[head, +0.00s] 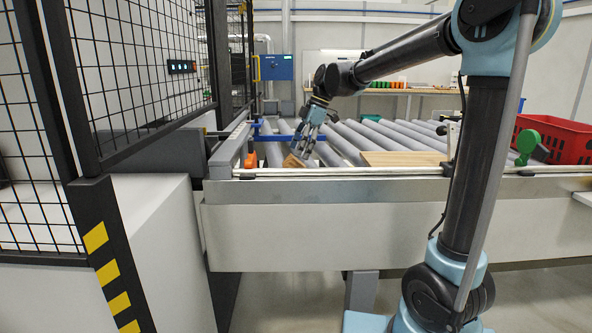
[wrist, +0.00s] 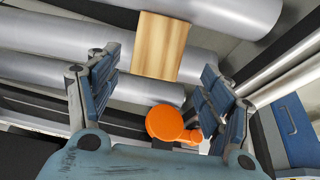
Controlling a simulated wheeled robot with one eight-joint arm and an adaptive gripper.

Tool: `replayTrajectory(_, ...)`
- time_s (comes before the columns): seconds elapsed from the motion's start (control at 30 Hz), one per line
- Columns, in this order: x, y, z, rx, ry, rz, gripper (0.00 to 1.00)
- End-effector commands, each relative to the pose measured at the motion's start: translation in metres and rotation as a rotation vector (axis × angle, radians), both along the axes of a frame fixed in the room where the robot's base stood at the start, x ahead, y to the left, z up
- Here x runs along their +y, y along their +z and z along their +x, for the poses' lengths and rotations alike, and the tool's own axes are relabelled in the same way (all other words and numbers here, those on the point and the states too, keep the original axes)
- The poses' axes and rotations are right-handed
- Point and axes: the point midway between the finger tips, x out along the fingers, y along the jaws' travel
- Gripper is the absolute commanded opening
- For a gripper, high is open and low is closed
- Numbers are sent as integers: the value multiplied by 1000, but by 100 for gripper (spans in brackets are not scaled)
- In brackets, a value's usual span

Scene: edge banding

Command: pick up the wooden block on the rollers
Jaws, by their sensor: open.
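A wooden block (wrist: 160,46) with pale and darker grain lies across the grey rollers in the wrist view, just beyond my fingertips. In the head view the block (head: 292,161) shows as a small tan piece on the left end of the rollers, partly hidden by my gripper (head: 305,148). In the wrist view my gripper (wrist: 160,85) is open and empty, with its two blue fingers wide apart. The block lies ahead of the gap between them, and I see no contact. The rollers (head: 350,140) run in parallel along the conveyor.
An orange round part (wrist: 165,122) sits close to the right finger; an orange piece (head: 250,160) shows at the conveyor's left end. A flat wooden board (head: 402,159) lies on the rollers farther right. A red crate (head: 555,140) stands at right. A mesh fence (head: 135,70) bounds the left.

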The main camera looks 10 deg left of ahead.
Motion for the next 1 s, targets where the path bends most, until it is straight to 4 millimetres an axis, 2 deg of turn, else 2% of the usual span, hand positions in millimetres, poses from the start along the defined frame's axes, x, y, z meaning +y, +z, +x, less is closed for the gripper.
replayTrajectory(0.17, 4, -10, 0, 0, 0, 0, 73)
replayTrajectory(0.5, 18, -48, 0, 0, 1, 0, 73)
replayTrajectory(0.8, 19, -52, -1, 0, 0, 0, 73)
replayTrajectory(0.87, 18, -52, -1, 0, -1, 0, 62)
replayTrajectory(1.0, 18, -52, 0, 0, -1, 0, 30)
